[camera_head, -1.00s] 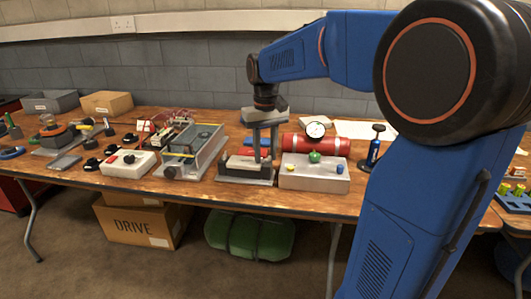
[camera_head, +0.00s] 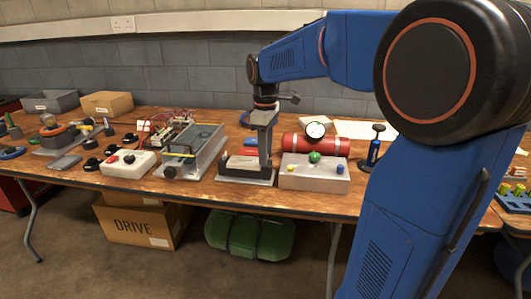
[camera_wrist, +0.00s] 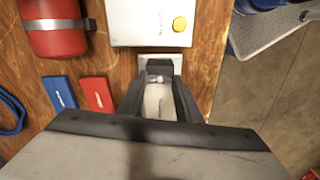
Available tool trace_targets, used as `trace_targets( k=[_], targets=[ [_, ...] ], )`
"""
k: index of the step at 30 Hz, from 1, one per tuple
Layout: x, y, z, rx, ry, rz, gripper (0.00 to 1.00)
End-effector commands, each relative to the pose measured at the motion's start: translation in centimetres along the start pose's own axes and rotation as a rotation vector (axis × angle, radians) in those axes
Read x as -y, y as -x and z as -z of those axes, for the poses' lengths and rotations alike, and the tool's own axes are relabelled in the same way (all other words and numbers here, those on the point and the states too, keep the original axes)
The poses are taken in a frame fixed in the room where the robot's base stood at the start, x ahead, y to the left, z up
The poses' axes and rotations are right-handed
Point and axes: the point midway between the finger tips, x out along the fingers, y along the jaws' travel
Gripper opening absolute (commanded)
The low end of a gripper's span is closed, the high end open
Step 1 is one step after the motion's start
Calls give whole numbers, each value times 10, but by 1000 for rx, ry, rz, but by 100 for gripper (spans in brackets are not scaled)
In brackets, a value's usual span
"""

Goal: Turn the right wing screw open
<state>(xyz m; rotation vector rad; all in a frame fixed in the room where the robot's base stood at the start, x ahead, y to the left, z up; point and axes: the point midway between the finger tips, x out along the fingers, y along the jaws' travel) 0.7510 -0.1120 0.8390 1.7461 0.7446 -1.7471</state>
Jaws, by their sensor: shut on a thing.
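My gripper (camera_head: 265,164) points straight down at the right end of a low grey fixture (camera_head: 236,178) with a pale block and dark end pieces. In the wrist view my gripper (camera_wrist: 160,84) has its dark fingers on both sides of a small pale metal piece (camera_wrist: 158,79), which looks like the right wing screw. The fingers are closed on it. The screw's wings are mostly hidden, so its turn angle is unclear. The fixture's dark right end piece (camera_wrist: 160,65) lies just beyond the fingertips.
A white box (camera_head: 314,175) with a green knob stands close to the right of the fixture. A red cylinder (camera_head: 301,144) with a gauge lies behind it. A grey device (camera_head: 190,155) stands to the left. Bare table shows along the front edge.

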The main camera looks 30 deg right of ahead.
Motion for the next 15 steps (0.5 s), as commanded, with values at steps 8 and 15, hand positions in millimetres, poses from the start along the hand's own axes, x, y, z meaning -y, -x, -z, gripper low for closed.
trace_targets(
  k=[8, 15],
  targets=[
    [0, 1, 0, -1, 116, -1, 9],
    [0, 1, 0, -1, 151, -2, 9]
  ],
)
